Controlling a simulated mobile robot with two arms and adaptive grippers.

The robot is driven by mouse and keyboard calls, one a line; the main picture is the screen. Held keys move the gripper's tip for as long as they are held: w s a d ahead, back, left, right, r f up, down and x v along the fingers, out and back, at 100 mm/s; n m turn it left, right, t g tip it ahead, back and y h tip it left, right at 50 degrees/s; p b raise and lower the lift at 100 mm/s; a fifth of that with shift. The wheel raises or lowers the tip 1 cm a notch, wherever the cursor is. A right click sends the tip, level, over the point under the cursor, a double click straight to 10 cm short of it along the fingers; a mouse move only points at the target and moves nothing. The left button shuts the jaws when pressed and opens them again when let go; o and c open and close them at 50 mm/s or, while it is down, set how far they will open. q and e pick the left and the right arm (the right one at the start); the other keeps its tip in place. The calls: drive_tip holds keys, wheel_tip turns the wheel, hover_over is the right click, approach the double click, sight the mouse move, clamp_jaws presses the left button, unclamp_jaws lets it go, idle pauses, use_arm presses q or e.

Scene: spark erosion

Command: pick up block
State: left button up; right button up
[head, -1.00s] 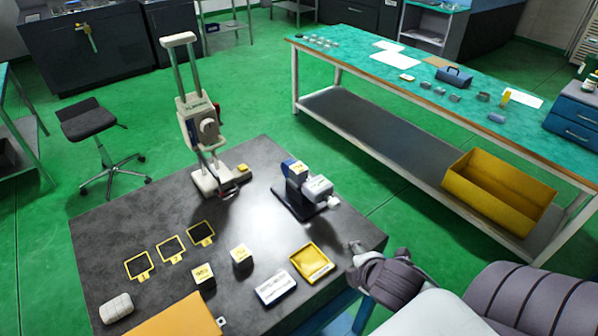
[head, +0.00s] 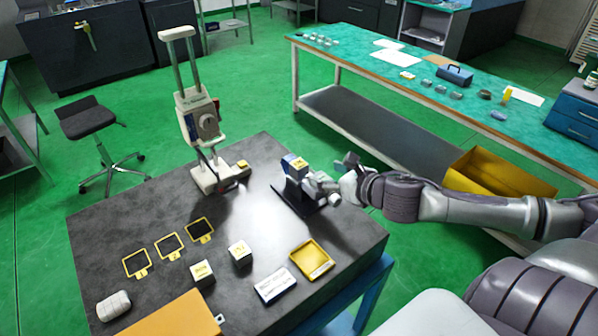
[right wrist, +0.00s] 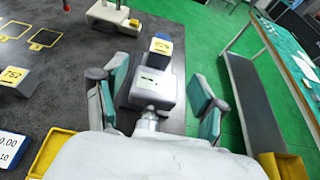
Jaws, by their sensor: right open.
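A blue-grey block with a yellow label (head: 295,166) sits at the far end of a small clamp-like device on the dark table. It also shows in the right wrist view (right wrist: 161,47). My right gripper (head: 334,177) is at the right end of that device. In the right wrist view its open fingers (right wrist: 158,90) stand on both sides of the device's grey body (right wrist: 153,87), with a gap at the right. My left gripper is not in view.
A yellow tray (head: 312,259) and a white display box (head: 275,286) lie at the table's front right. Several yellow-framed pads lie at the left. A tall column machine (head: 199,122) stands behind. An orange panel (head: 166,318) is at the front edge.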

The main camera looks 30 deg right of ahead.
sight(301, 166)
drive_tip(key=shift+x, duration=1.45)
drive_tip(key=shift+p+x, duration=0.35)
drive_tip(key=shift+x, duration=1)
drive_tip(key=shift+w+f+p, duration=0.15)
drive_tip(key=shift+w+p, duration=0.25)
drive_tip(key=shift+w, duration=0.05)
drive_tip(key=p+x, duration=0.1)
drive_tip(key=x, duration=0.2)
drive_tip(key=shift+w+d+f, duration=0.1)
drive_tip(key=shift+d+f, duration=0.1)
drive_tip(key=shift+f, duration=0.05)
drive_tip(key=shift+w+a+f+p, duration=0.1)
drive_tip(key=shift+w+f+p, duration=0.2)
drive_tip(key=shift+w, duration=0.1)
drive_tip(key=shift+s, duration=0.1)
drive_tip(key=shift+c, duration=1.1)
drive_tip(key=c, duration=1.1)
clamp_jaws()
drive_tip(key=shift+r, duration=0.15)
